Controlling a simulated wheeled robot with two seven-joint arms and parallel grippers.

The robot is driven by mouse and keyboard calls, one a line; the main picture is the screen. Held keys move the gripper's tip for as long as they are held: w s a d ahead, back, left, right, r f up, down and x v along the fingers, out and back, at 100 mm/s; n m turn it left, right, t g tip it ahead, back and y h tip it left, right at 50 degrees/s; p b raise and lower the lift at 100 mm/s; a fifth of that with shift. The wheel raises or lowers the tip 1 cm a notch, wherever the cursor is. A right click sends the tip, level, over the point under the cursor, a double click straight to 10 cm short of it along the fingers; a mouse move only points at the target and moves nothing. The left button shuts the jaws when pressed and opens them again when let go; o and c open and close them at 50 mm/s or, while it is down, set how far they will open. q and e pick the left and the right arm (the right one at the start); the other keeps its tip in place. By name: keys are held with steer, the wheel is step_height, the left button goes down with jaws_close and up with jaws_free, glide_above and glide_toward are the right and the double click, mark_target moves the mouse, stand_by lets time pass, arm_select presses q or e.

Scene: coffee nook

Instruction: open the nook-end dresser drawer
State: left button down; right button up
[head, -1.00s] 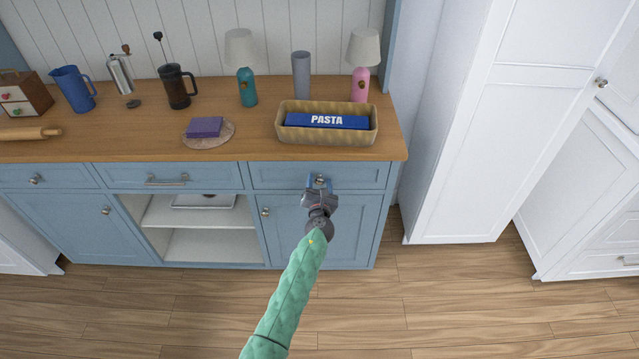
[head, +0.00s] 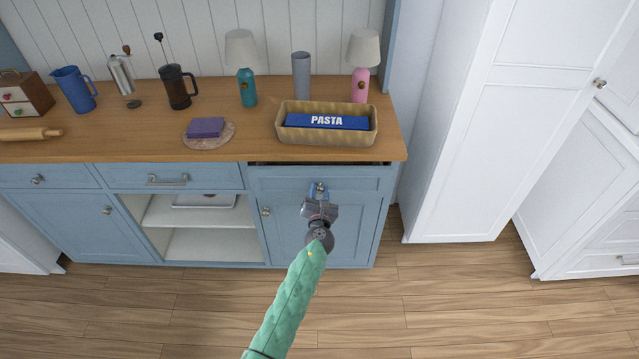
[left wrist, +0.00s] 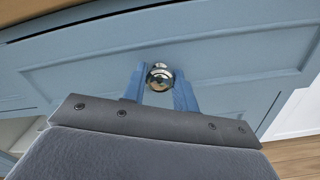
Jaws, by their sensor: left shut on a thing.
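The nook-end dresser drawer (head: 350,180) is the blue one at the right end of the dresser. It stands slightly out, with a narrow dark gap along its top edge under the counter. Its round metal knob (left wrist: 160,76) sits between the two blue fingers of my left gripper (left wrist: 160,88) in the left wrist view. My left gripper (head: 319,191) is shut on the knob, with my green arm reaching up from below in the head view. The drawer's inside is hidden by the counter. My right gripper is not in view.
The wooden counter (head: 150,148) holds a basket (head: 290,135) with a pasta box (head: 326,121), lamps, jugs and a rolling pin. A cupboard door (head: 345,240) is below the drawer. A white cabinet (head: 470,150) stands at right. The floor in front is clear.

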arm_select(q)
steer(key=s+p, duration=0.2)
steer(key=s, duration=2.6)
steer(key=shift+s, duration=0.4)
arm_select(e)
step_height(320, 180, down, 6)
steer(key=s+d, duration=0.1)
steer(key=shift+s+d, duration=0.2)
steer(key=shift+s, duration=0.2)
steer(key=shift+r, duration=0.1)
arm_select(q)
steer(key=c, duration=1.1)
jaws_free()
steer(key=s+b, duration=0.2)
steer(key=s, duration=0.5)
steer(key=shift+s+b, duration=0.35)
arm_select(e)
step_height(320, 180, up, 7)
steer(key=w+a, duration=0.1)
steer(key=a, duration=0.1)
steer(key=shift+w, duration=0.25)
